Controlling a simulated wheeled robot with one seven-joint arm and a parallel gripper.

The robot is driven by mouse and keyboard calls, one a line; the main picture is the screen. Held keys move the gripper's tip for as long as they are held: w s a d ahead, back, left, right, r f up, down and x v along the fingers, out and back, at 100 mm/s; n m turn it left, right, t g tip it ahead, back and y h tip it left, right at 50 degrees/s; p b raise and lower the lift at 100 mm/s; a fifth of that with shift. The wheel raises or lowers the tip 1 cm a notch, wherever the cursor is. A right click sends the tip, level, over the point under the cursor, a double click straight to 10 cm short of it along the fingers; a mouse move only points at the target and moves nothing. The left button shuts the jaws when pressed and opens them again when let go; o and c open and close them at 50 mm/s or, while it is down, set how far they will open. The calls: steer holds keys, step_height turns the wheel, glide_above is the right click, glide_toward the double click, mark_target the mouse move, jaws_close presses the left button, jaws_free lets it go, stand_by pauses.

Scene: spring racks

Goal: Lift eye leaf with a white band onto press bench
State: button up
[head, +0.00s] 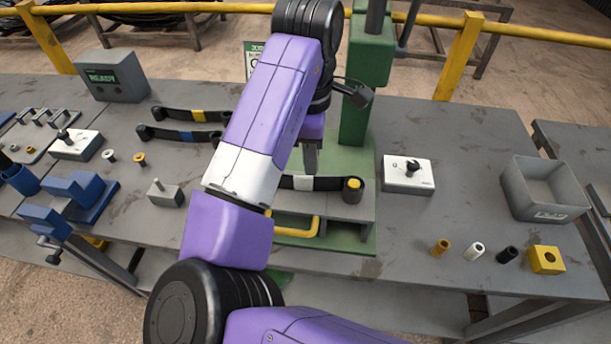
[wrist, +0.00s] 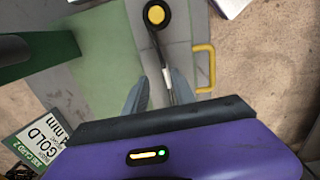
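The dark eye leaf with a white band (head: 303,183) lies on the grey block of the press bench (head: 348,215). A yellow piece (head: 354,184) sits at its right eye. My arm hides its left end. In the wrist view the leaf (wrist: 153,42) runs from the yellow piece (wrist: 155,14) down between my fingers. My gripper (wrist: 160,93) is open, its two fingertips apart on either side of the leaf, with gaps showing. In the head view my gripper (head: 310,158) is just above the leaf near the white band, partly hidden by my arm.
The green press column (head: 365,90) stands behind the leaf. Leaves with a yellow band (head: 198,116) and a blue band (head: 186,136) lie to the left. A white box with a black knob (head: 408,175) is on the right, near a grey bin (head: 515,190). A yellow handle (head: 298,231) is in front.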

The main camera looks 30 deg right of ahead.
mark_target(304, 176)
steer(key=shift+a+r+y, duration=0.25)
steer(key=shift+a+y, duration=0.05)
steer(key=shift+a, duration=0.4)
steer(key=shift+w+f+p, duration=0.15)
steer(key=shift+f+p, duration=0.5)
steer(key=shift+f, duration=3.2)
jaws_close()
steer(key=shift+r, duration=0.1)
